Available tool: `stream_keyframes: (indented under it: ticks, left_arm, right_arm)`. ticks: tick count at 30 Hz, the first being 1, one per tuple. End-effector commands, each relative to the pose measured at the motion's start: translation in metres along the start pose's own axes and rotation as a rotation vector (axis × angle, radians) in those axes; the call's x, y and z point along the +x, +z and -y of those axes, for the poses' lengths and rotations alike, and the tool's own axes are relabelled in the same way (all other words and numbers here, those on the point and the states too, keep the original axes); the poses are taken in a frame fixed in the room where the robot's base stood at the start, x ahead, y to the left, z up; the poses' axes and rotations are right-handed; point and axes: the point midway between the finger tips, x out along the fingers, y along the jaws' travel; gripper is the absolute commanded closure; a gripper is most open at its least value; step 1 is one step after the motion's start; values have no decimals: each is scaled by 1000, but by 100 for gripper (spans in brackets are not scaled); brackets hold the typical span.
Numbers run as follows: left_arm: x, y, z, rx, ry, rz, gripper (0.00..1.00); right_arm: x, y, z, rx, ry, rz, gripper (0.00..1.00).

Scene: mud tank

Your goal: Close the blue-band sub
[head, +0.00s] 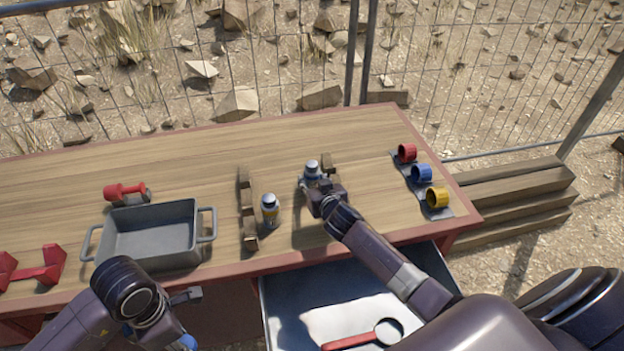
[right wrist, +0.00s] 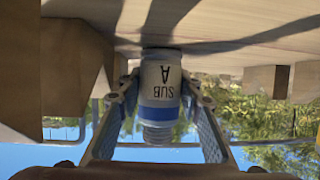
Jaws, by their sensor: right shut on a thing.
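The blue-band sub (right wrist: 162,78) is a grey-white cylinder lettered SUB A, with a blue band and a bare threaded end. The right wrist view is upside down, so the thread points up. My right gripper (head: 312,185) is shut on it, a finger on each side. In the head view the sub's grey top (head: 312,167) shows above the gripper. Its base appears at or close to the tabletop. A blue cap (head: 421,173) lies on the right, between a red cap (head: 407,153) and a yellow cap (head: 437,197). My left gripper (head: 187,318) is low at left, its opening unclear.
A yellow-band sub (head: 269,209) stands left of my right gripper, beside a wooden block (head: 246,205). Another wooden block (head: 330,168) is behind the gripper. A grey tray (head: 150,255) and red dumbbell-shaped things are left.

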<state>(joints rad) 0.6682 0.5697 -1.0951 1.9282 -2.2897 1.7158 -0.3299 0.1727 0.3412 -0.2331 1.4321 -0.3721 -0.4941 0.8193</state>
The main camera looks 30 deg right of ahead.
Motion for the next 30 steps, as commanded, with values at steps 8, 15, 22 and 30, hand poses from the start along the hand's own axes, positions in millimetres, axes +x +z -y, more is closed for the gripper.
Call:
stream_keyframes:
  ticks: [8,15,22,30]
  left_arm:
    - [-4,0,0,0,0,0,79]
    - [-3,0,0,0,0,0,79]
    - [0,0,0,0,0,0,79]
    - [1,0,0,0,0,0,79]
  right_arm:
    - [-12,-32,0,-2,-3,-9,100]
    - [-37,-94,0,1,-2,-13,100]
    - [-60,-149,0,0,-1,-12,100]
    - [-74,-182,0,-1,-1,-7,100]
